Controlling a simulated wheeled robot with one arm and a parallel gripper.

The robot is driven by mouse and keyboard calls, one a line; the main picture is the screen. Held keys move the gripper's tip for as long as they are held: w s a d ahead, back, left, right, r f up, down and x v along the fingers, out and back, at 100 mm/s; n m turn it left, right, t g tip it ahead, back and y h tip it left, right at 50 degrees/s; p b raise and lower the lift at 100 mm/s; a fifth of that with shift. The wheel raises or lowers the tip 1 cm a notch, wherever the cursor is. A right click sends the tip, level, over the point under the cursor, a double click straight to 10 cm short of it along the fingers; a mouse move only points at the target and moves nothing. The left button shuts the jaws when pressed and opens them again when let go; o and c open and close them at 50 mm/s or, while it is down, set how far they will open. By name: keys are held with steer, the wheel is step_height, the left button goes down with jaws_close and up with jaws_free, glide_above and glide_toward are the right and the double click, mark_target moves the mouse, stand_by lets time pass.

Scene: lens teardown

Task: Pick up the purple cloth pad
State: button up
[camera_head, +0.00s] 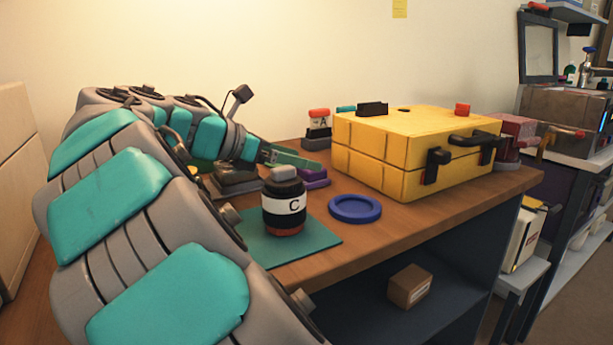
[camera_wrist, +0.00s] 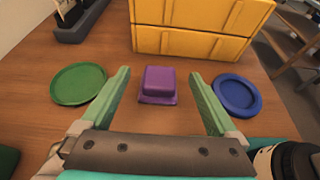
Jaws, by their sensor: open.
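The purple cloth pad (camera_wrist: 159,84) lies on the wooden table in the wrist view, a small block with a raised top on a wider base. In the head view, part of it (camera_head: 314,178) shows beside my gripper's fingers. My gripper (camera_wrist: 161,78) is open, with one green finger to the left of the pad and one to the right. There is a gap between the pad and each finger.
A yellow case (camera_head: 405,150) stands just beyond the pad. A blue round dish (camera_wrist: 237,95) lies right of it and a green one (camera_wrist: 79,84) left. A black jar labelled C (camera_head: 284,200) stands on a teal mat (camera_head: 315,238) near the front edge.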

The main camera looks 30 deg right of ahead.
steer(key=shift+f+x, duration=0.1)
steer(key=shift+x, duration=1.45)
steer(key=shift+f+x, duration=0.15)
steer(key=shift+x, duration=1.45)
steer(key=shift+a, duration=0.15)
steer(key=c, duration=1.4)
steer(key=shift+r, duration=0.1)
